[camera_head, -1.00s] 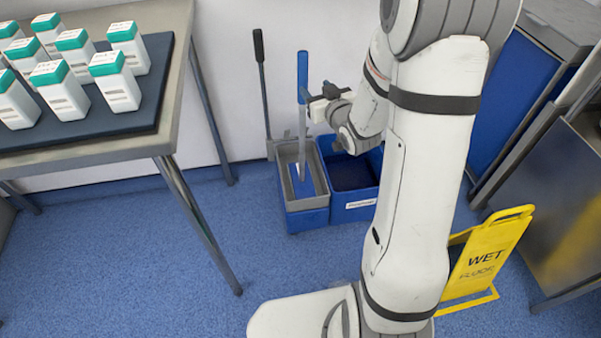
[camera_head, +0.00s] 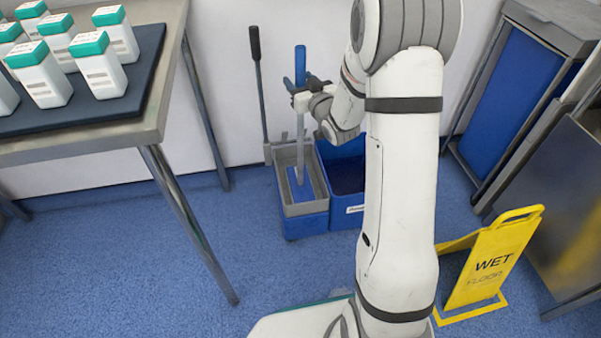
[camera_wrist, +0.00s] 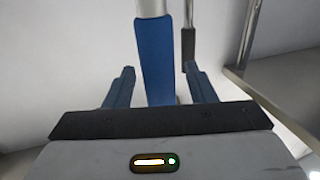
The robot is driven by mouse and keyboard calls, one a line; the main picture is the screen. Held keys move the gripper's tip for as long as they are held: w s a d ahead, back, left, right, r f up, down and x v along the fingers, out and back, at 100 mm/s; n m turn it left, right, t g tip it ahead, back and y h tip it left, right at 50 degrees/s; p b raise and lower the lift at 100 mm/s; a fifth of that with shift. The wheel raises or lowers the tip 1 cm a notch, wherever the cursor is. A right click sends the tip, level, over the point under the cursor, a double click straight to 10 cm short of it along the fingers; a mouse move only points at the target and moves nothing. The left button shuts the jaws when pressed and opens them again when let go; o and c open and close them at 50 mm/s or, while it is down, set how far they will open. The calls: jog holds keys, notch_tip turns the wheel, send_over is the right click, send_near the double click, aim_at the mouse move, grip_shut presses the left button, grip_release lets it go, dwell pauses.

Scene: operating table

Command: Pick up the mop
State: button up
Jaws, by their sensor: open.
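The mop stands upright in the bucket, its blue grip (camera_head: 300,62) at the top and its pale pole (camera_head: 301,135) running down into the grey wringer (camera_head: 311,206). My gripper (camera_head: 301,90) is at the lower part of the blue grip, high above the bucket. In the wrist view the blue grip (camera_wrist: 155,52) passes between the two open fingers of my gripper (camera_wrist: 159,72), with a visible gap on each side.
The blue bucket (camera_head: 306,223) stands by the wall. The dark wringer lever (camera_head: 260,88) rises left of the mop, also behind the right finger in the wrist view (camera_wrist: 188,48). A metal table (camera_head: 150,130) with bottles is left; a yellow wet-floor sign (camera_head: 490,262) stands right.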

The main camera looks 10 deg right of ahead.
jog(key=shift+c, duration=0.3)
jog(key=shift+r, duration=0.1)
grip_shut()
